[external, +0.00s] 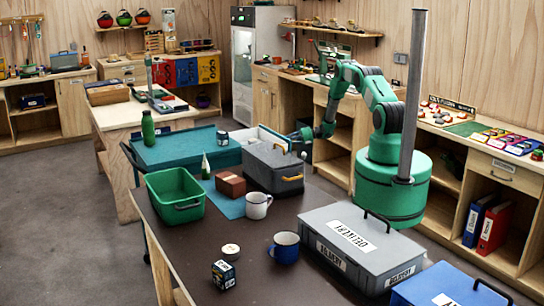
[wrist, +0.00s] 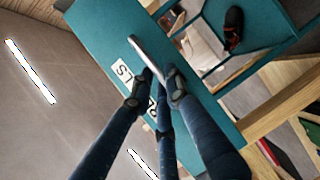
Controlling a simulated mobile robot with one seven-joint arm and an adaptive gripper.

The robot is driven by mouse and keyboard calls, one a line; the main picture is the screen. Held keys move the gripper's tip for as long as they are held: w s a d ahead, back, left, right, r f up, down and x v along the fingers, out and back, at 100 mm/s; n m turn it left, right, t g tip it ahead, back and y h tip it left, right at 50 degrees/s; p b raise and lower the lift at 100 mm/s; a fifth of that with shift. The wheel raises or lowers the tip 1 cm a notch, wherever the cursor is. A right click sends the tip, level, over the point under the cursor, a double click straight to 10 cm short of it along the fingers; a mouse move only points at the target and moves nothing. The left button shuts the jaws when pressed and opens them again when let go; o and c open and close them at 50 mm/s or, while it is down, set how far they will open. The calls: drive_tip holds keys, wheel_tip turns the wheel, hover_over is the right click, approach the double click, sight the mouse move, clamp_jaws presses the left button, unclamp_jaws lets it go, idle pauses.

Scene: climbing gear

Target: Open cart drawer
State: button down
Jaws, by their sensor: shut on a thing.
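The cart (external: 165,152) has a teal top and stands beyond the dark table in the external view. Its drawer (external: 270,134) is pulled out on the right side, with pale walls showing. In the wrist view the teal drawer front (wrist: 105,35) carries a white label, partly covered by my fingers, and a silver bar handle (wrist: 146,56). My gripper (wrist: 159,82) is shut on the handle near one end. In the external view my gripper (external: 304,133) is at the drawer's outer end, where the grey box partly hides the drawer.
A grey lidded box (external: 273,172) stands close in front of the drawer. A larger grey box (external: 365,258), a green bin (external: 174,196) and mugs stand on the dark table. A dark shoe (wrist: 233,28) shows beyond the drawer front. Wooden cabinets (external: 340,125) line the right wall.

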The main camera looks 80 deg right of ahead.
drive_tip(key=c, duration=1.7)
unclamp_jaws()
drive_tip(key=shift+o, duration=0.2)
drive_tip(key=v, duration=1.2)
